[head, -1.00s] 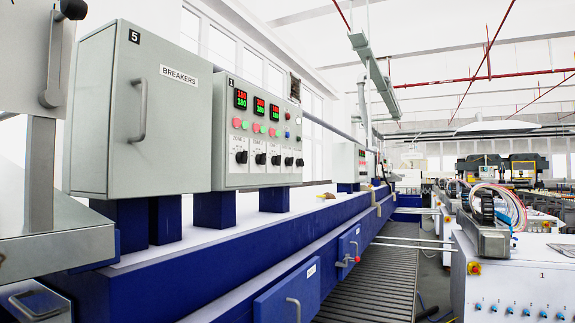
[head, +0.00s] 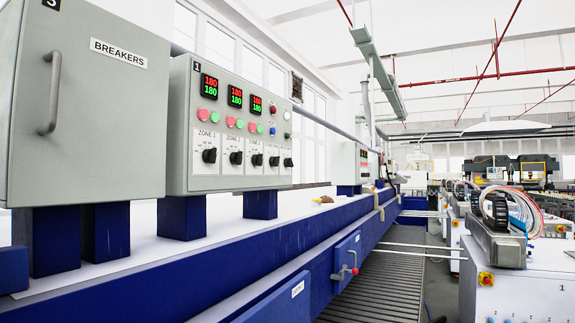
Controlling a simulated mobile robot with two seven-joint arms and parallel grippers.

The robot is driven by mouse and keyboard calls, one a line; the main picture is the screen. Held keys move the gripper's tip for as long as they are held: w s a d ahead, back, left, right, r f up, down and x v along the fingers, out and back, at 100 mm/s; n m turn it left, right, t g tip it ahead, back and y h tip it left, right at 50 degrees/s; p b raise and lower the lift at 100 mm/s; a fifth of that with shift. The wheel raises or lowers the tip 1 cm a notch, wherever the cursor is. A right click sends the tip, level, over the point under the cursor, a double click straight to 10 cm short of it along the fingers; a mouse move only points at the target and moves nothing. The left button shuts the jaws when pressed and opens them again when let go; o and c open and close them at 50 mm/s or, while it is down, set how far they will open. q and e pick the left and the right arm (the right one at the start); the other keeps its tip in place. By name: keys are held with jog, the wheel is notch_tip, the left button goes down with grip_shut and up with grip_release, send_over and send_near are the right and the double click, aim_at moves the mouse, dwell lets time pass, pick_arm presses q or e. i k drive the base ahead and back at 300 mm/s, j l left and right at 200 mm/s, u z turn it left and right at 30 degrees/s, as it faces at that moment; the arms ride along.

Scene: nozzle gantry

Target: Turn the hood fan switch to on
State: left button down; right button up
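A grey control panel (head: 226,183) marked 1 stands on blue legs at left centre. Its lower row holds several black rotary switches on white label plates. The first switch (head: 209,155) is labelled ZONE 1, and others beside it also carry zone labels. The two rightmost switches, the fourth (head: 274,161) and the last (head: 288,162), have labels too small to read, so I cannot tell which is the hood fan switch or its setting. Neither of my grippers is in view.
A grey BREAKERS cabinet (head: 100,115) with a bar handle stands nearer, left of the panel. A slatted floor strip (head: 375,290) runs alongside. White machines (head: 500,285) line the right.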

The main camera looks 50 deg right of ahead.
aim_at(289, 163)
jog(key=i+l+u, duration=0.1)
jog(key=l, duration=0.75)
jog(key=i+l, duration=0.1)
jog(key=l, duration=0.8)
jog(key=i+l+u, duration=0.15)
jog(key=l, duration=0.75)
jog(key=k+j, duration=0.05)
